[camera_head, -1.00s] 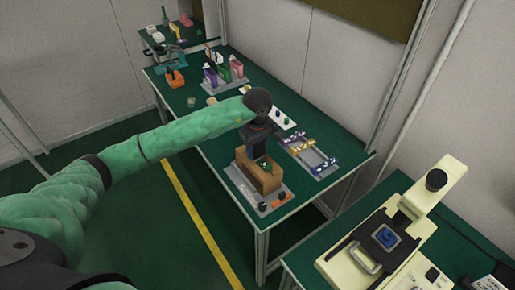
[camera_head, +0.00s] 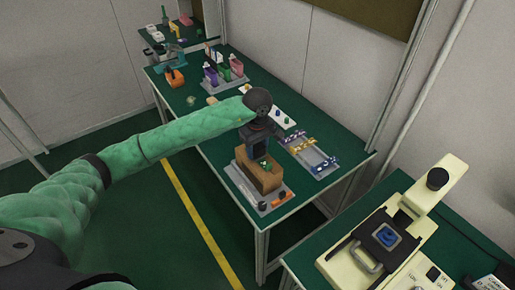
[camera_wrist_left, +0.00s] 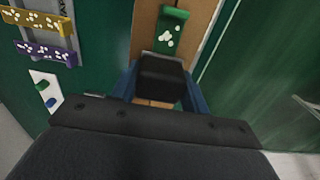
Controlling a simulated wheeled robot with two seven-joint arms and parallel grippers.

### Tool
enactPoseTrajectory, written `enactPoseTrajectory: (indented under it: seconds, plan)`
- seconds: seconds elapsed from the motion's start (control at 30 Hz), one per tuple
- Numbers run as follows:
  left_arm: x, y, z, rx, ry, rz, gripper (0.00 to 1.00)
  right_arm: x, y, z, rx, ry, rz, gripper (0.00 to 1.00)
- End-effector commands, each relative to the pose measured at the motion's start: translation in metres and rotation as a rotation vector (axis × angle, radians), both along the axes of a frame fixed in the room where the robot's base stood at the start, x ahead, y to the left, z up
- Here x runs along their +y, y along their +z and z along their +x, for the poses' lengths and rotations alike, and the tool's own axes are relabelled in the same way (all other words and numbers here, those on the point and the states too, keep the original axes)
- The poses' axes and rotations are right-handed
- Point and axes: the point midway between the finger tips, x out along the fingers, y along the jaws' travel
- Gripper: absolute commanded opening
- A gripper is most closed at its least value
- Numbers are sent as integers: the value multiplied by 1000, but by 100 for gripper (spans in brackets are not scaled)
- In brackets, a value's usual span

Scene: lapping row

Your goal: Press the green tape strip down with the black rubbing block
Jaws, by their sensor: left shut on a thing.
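My left gripper (camera_head: 258,148) points down over a brown wooden block (camera_head: 241,168) on the near end of the green table. In the left wrist view its blue fingers (camera_wrist_left: 163,90) are shut on the black rubbing block (camera_wrist_left: 163,78). The green tape strip (camera_wrist_left: 171,28) lies along the brown wood just beyond the rubbing block, with white spots on it and a curled far end. A bit of the strip (camera_head: 265,163) also shows in the head view. The rubbing block's underside is hidden, so I cannot tell whether it touches the strip. My right gripper is not in view.
A grey tray with purple and yellow pieces (camera_head: 318,160) stands right of the wooden block. Coloured holders (camera_head: 228,72) and an orange one (camera_head: 175,77) stand at the far end. A cream machine (camera_head: 405,225) occupies the near right table.

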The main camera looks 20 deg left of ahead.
Motion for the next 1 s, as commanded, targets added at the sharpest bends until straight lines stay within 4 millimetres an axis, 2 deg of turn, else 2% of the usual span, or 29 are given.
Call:
enactPoseTrajectory:
  seconds: [1.0]
  plan:
    - [0, -6, 0, 0, 0, 0, 20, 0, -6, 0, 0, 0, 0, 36]
